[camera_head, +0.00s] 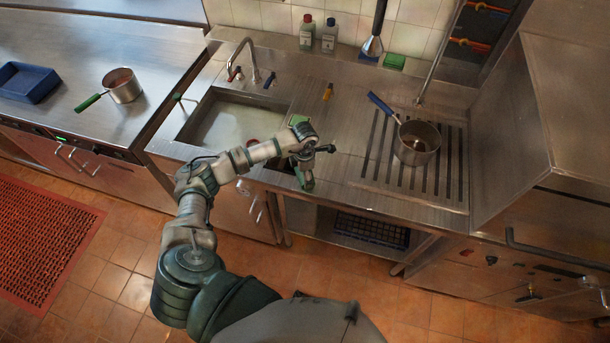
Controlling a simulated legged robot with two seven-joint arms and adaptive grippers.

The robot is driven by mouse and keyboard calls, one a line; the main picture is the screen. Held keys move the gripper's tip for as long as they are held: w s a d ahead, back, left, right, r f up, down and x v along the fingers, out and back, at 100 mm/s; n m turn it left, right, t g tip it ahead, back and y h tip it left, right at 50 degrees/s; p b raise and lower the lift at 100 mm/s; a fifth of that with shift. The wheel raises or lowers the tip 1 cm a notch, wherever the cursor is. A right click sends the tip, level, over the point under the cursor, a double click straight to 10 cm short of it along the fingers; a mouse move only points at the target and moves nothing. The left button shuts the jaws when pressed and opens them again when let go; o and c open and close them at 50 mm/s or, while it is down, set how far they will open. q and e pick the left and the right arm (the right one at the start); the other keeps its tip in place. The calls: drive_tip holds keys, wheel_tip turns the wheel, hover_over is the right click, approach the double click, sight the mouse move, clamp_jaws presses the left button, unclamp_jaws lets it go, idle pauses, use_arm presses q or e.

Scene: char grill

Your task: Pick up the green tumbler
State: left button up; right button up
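My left arm reaches over the counter's front edge, with its gripper (312,152) just right of the sink. A small light-green thing (298,120) shows just behind the gripper and may be the green tumbler, partly hidden by it. Another green patch (306,182) shows below the gripper at the counter's edge; I cannot tell whether it is a tumbler or part of the gripper. The fingers are too small and overlapped to tell whether they are open or hold anything. My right gripper is not in view.
The sink (188,132) with a tap (252,58) lies left of the gripper. A pot with a blue handle (418,142) stands on the slotted drainer at right. Two bottles (307,32) and a green block (394,62) sit at the back. A red round thing (252,143) is partly hidden behind my arm.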

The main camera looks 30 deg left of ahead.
sight(302, 174)
use_arm(q)
drive_tip(key=shift+a+r, duration=0.15)
drive_tip(key=shift+r, duration=0.55)
drive_tip(key=shift+s+a+r+b, duration=0.1)
drive_tip(key=shift+s+r+b, duration=0.15)
drive_tip(key=shift+r+b, duration=0.55)
drive_tip(key=s+d+r+b, duration=0.1)
drive_tip(key=s+d, duration=0.2)
drive_tip(key=s, duration=0.4)
drive_tip(key=s+d+r+b, duration=0.1)
drive_tip(key=s+d+b, duration=0.1)
drive_tip(key=s+d, duration=0.3)
drive_tip(key=w+d+r+m, duration=0.1)
drive_tip(key=w+m, duration=0.4)
drive_tip(key=m, duration=0.8)
drive_tip(key=w+d+r+m, duration=0.1)
drive_tip(key=w+m, duration=0.3)
drive_tip(key=m, duration=1)
drive_tip(key=shift+w+d+r+b, duration=0.15)
drive_tip(key=shift+w+r+b, duration=0.2)
drive_tip(key=shift+r, duration=0.4)
